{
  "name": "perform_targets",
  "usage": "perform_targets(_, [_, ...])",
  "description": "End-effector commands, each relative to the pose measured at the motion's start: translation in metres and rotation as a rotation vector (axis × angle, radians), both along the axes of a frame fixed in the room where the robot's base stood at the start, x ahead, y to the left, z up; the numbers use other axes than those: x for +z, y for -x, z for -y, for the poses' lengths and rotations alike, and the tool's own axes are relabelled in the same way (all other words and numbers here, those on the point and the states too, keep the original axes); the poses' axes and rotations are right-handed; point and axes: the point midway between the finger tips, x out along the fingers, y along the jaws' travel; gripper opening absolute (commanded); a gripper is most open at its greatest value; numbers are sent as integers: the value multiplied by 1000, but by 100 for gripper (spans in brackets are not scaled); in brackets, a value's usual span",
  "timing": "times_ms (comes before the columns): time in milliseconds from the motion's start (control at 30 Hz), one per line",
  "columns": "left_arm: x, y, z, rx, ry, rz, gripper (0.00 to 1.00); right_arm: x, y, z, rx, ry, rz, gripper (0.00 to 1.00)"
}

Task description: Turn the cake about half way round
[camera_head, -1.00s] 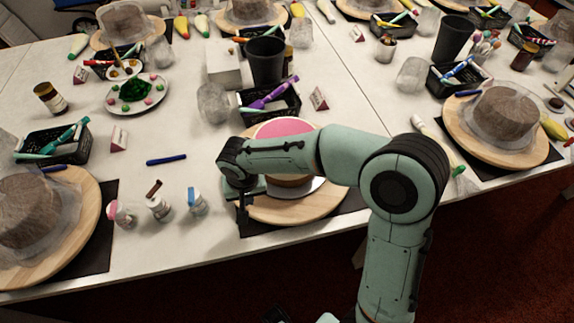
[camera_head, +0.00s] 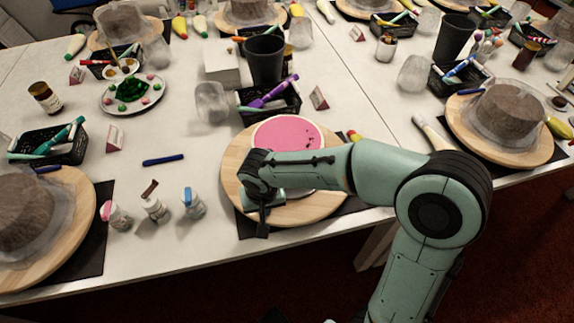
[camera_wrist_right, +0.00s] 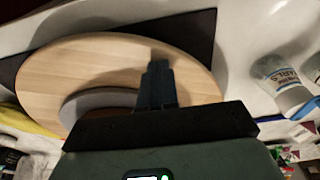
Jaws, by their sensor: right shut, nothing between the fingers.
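The cake (camera_head: 290,130) has a pink top with a few small dark marks near its right edge. It sits on a pale board on a round wooden turntable (camera_head: 235,160) on a black mat. My right arm crosses in front and hides the cake's near side. My right gripper (camera_head: 262,226) points down over the near left part of the turntable, shut and empty. In the right wrist view its closed fingers (camera_wrist_right: 157,78) lie over the wood (camera_wrist_right: 90,60), beside the grey cake board (camera_wrist_right: 95,103). I cannot tell if they touch the wood. My left gripper is not in view.
Several small jars, one a blue-lidded jar (camera_head: 193,203), stand left of the turntable. A black basket of pens (camera_head: 270,103) and a clear cup (camera_head: 211,102) are behind it. Other covered cakes stand at both sides. A blue pen (camera_head: 163,160) lies on open table.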

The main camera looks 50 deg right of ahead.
Motion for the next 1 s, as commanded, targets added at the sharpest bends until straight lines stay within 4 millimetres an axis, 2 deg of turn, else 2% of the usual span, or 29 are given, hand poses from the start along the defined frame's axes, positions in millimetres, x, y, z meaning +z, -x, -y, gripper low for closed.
perform_targets(33, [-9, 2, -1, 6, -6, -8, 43, -2, 6, 3, 0, 1, -1, 0])
perform_targets(167, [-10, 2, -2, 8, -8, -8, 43, -3, 15, 5, 1, 0, -1, 0])
perform_targets(500, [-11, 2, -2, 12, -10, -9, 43, -3, 17, 7, 0, 0, -1, 0])
perform_targets(833, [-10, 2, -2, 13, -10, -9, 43, -2, 51, 36, -3, 0, 0, 0])
perform_targets(1000, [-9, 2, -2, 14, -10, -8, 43, -3, 62, 45, 0, 1, -1, 0])
